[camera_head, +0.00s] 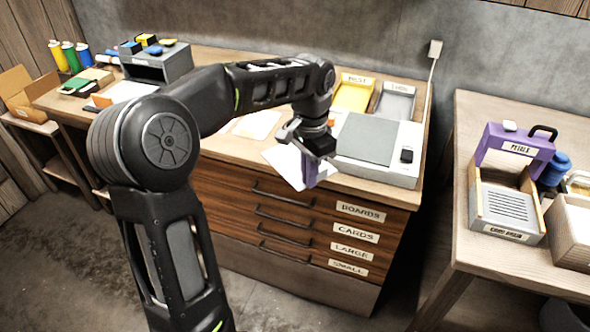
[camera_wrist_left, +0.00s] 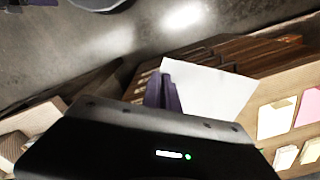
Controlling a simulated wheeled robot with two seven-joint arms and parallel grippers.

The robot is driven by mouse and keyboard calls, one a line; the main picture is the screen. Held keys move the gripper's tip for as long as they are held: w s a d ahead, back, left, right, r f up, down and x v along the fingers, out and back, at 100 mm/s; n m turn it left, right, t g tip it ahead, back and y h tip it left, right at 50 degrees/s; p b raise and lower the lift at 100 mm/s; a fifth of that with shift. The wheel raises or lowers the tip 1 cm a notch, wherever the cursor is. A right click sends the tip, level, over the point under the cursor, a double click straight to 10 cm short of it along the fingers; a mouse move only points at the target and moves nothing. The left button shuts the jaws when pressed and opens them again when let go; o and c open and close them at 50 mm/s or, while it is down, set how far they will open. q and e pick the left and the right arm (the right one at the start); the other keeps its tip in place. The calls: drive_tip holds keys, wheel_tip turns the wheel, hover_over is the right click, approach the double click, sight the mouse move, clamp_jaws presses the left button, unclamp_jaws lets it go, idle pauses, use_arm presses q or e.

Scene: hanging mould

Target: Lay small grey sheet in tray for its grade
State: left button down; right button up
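A pale, near-white sheet (camera_head: 284,163) is at my left gripper (camera_head: 309,172), tilted over the front edge of the drawer cabinet. The gripper's purple fingers look closed on the sheet's edge. The left wrist view shows the sheet (camera_wrist_left: 212,88) reaching out to the right from the purple fingers (camera_wrist_left: 166,90). At the back of the cabinet top are a yellow tray (camera_head: 352,97) and a grey tray (camera_head: 396,103), each with a label too small to read surely. My right gripper is out of view.
A white device with a grey plate (camera_head: 367,138) and a black switch (camera_head: 406,156) stands right of my gripper. Other papers (camera_head: 257,125) lie on the cabinet top. The drawers (camera_head: 290,212) are closed. A side table (camera_head: 520,100) at the right holds a purple-framed unit.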

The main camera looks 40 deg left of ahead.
use_arm(q)
drive_tip(key=w+d+f+n, duration=0.1)
drive_tip(key=d+f, duration=0.3)
drive_tip(key=d, duration=0.4)
drive_tip(key=w+d+f+n, duration=0.2)
drive_tip(key=w+d+f, duration=0.2)
drive_tip(key=d, duration=0.3)
drive_tip(key=shift+w+d+f, duration=0.25)
drive_tip(key=shift+w+d, duration=0.05)
drive_tip(key=shift+d, duration=0.1)
